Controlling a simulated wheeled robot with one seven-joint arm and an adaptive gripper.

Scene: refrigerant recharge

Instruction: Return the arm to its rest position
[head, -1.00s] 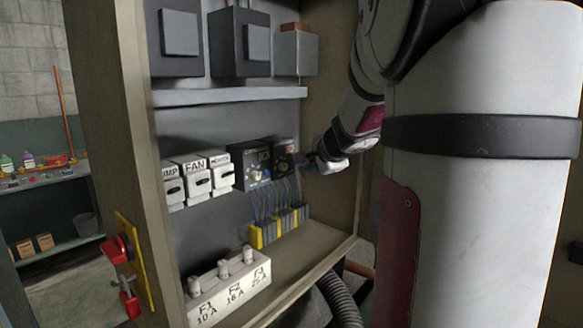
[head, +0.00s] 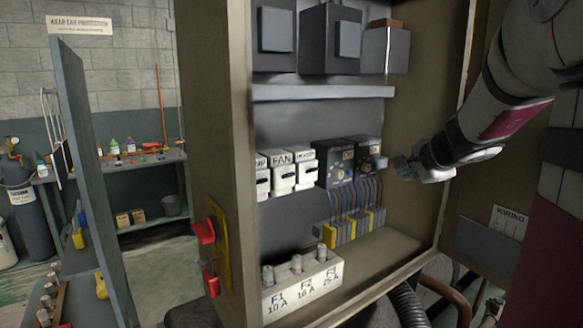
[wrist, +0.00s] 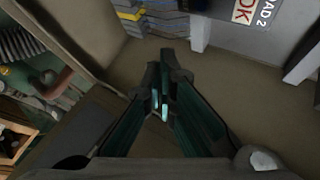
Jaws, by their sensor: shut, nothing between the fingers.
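My arm reaches in from the upper right of the head view. My gripper (head: 402,168) is at its end, at the open front of the electrical cabinet (head: 228,150), right of the dark control modules with dials (head: 335,176). It looks apart from them. In the wrist view my gripper (wrist: 164,92) has its fingers together, with nothing between them. Below the fingers is a bare brownish cabinet surface.
Labelled breakers (head: 284,170), a terminal strip (head: 350,229) and a fuse block (head: 303,287) sit in the cabinet. A red-handled switch (head: 206,232) is on its left edge. A corrugated hose (head: 409,307) runs below. A workbench (head: 140,163) stands behind left.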

